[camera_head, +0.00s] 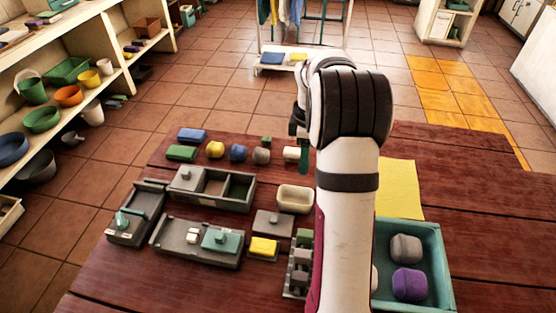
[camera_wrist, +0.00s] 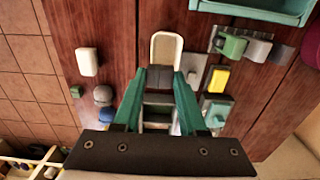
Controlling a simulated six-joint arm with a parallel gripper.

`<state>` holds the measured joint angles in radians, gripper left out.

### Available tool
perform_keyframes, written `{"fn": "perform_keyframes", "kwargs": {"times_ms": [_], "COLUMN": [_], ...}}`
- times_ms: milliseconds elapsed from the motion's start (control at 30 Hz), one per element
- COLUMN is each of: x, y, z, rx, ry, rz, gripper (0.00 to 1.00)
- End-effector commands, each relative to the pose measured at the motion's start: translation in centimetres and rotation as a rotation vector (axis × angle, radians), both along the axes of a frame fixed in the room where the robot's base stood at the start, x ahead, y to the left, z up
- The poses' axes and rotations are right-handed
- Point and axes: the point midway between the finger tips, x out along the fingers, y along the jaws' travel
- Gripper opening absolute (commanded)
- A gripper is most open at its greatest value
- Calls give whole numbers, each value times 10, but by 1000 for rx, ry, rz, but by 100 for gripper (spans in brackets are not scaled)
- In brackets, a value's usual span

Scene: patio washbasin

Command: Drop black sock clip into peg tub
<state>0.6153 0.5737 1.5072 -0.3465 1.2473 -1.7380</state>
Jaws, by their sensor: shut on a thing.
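My gripper (camera_wrist: 161,73) has two teal fingers, shut on a small dark block, the black sock clip (camera_wrist: 163,79), which shows between the fingertips in the wrist view. In the head view my gripper (camera_head: 303,156) is beyond the cream tub and mostly hidden behind my arm; the clip cannot be made out there. The peg tub seems to be the cream, open tub (camera_head: 295,198) on the table. It also shows in the wrist view (camera_wrist: 166,37), just past the fingertips and partly covered by the clip. The height between them is hard to tell.
A grey compartment tray (camera_head: 241,203) stands left of the tub, with a grey knobbed block (camera_head: 273,222) and a yellow block (camera_head: 263,248) in front. A teal tray (camera_head: 441,262) holds rounded blocks at right. Several small objects, including a white block (camera_head: 291,153), line the far side.

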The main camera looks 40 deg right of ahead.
Motion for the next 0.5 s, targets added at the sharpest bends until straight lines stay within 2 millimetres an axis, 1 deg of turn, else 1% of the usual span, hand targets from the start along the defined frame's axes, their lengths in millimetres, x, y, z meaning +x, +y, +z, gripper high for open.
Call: {"fn": "perform_keyframes", "kwargs": {"times_ms": [100, 233, 333, 500], "x": [-1, 0, 0, 0], "y": [1, 1, 1, 1], "z": [-19, -38, -47, -53], "rx": [4, 2, 1, 0], "ry": [4, 2, 1, 0], "rz": [-1, -1, -1, -1], "gripper": [0, 0, 0, 0]}}
